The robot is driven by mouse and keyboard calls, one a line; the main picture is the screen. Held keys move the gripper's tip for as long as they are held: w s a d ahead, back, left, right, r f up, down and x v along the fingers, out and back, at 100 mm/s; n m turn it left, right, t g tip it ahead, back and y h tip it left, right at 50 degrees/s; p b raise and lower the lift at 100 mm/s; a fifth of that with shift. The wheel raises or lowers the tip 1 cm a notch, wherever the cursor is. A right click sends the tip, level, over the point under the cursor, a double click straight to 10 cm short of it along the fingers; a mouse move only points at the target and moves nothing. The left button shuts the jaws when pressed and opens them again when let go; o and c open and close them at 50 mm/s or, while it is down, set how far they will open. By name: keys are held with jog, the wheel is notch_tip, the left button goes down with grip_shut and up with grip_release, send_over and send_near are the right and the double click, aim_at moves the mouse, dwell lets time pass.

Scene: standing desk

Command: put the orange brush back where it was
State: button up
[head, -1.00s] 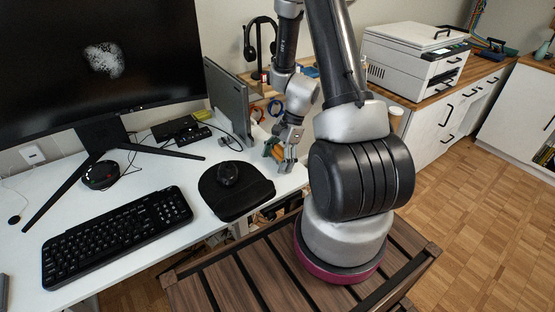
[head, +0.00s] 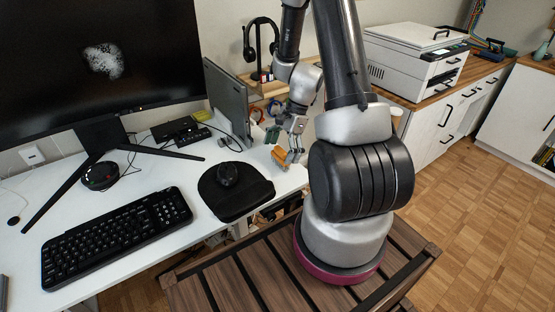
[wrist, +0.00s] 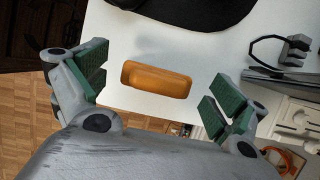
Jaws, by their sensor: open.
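The orange brush (wrist: 156,80) lies on the white desk (wrist: 130,45) near its edge, and its upper side faces the wrist camera. In the head view the brush (head: 281,155) shows at the desk's right end, just below my gripper (head: 284,140). In the wrist view my gripper (wrist: 153,92) is open, with one green-padded finger on each side of the brush. Neither finger touches the brush in that view, and it is not held.
A black mouse pad (head: 246,196) with a mouse (head: 228,174) lies left of the brush. A grey upright panel (head: 228,100) stands behind it. A headphone stand (head: 262,45) is further back. The floor drops away beyond the desk edge.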

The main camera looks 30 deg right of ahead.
jog(key=s+r+n+t+h, duration=0.15)
jog(key=r+n, duration=0.25)
jog(key=r, duration=0.7)
jog(key=s+r+n+h, duration=0.1)
jog(key=s+r+n, duration=0.2)
jog(key=r, duration=0.7)
jog(key=s+a+r+n+t+h, duration=0.2)
jog(key=s+a+r+n+t, duration=0.1)
jog(key=s+r+n, duration=0.7)
jog(key=shift+s+n, duration=0.3)
jog(key=shift+s, duration=0.7)
jog(key=shift+r, duration=0.1)
